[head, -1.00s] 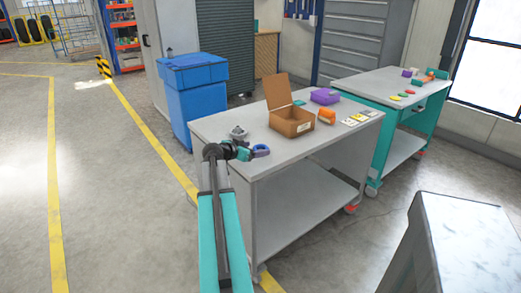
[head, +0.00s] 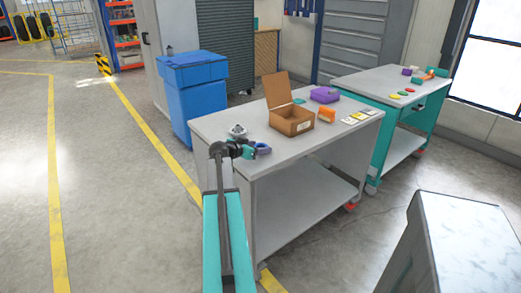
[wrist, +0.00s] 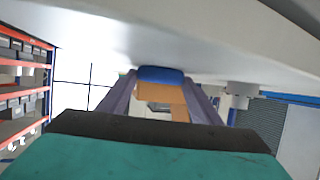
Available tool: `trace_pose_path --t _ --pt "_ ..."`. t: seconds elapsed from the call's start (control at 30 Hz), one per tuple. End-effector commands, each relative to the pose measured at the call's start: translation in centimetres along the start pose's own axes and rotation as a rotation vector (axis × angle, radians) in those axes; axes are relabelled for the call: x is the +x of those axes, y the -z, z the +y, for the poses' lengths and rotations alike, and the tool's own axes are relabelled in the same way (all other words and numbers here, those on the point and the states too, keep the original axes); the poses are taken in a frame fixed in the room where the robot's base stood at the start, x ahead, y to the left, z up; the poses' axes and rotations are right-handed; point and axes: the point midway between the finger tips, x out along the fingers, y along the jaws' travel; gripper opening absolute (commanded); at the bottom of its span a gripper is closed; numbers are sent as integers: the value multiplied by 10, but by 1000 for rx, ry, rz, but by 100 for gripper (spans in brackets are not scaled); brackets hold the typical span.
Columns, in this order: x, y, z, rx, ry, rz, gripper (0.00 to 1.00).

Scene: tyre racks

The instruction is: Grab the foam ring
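The foam ring (head: 265,147) is small and blue and lies near the front left edge of the grey table. In the wrist view the blue ring (wrist: 160,75) shows at the far end of the gap between my fingertips. My gripper (head: 257,150) is low over the table edge, right at the ring. In the wrist view its two purple-grey fingers (wrist: 160,84) stand apart on either side of the blue piece. Whether they touch it cannot be told. Part of the ring is hidden by the gripper in the head view.
The grey table (head: 225,121) also bears a grey metal part (head: 237,131), an open cardboard box (head: 291,121), a purple block (head: 324,95) and an orange piece (head: 326,114). A blue bin (head: 194,95) stands behind left. A teal-framed table (head: 372,84) is at the right.

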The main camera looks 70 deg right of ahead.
Motion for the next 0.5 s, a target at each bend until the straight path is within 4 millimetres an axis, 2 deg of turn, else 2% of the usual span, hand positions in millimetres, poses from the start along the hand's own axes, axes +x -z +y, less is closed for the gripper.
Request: trace_pose_path --t 0.03,0.13,0.5 --pt "0 0 0 0 0 0 49" --pt "0 0 0 0 0 0 33" --pt "-1 2 0 1 0 0 32"
